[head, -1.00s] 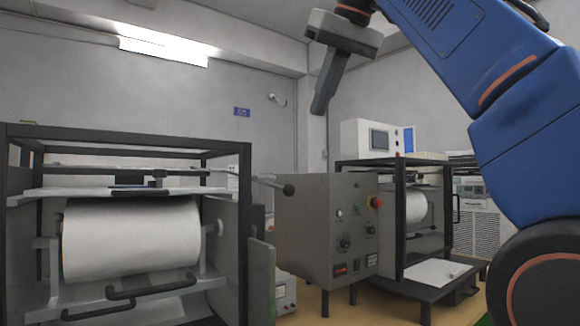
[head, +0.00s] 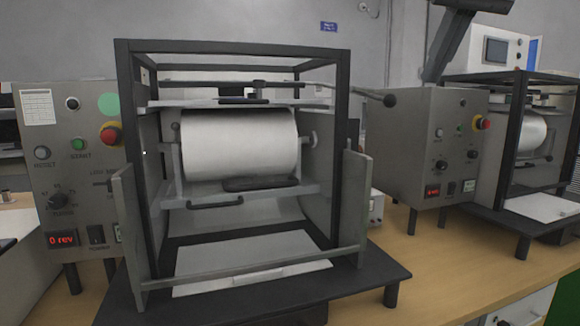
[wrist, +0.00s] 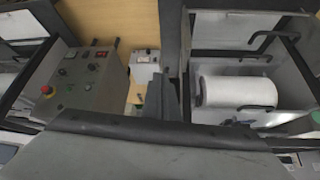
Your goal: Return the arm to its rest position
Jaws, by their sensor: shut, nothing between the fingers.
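My gripper (head: 436,76) shows at the upper right of the head view as a dark grey finger shape pointing down, in front of the wall. It is shut and empty, and hangs clear of the machines. Most of my arm is outside the head view. In the wrist view, the dark gripper body fills the lower middle, and the fingers (wrist: 165,90) point up the picture over the gap between two machines.
A black-framed tester (head: 349,150) with a white drum (head: 240,144) stands in the centre. A control box (head: 432,150) and a second tester (head: 510,130) stand to the right. Another control box (head: 70,160) stands left. The wooden bench (head: 430,262) has free room at front right.

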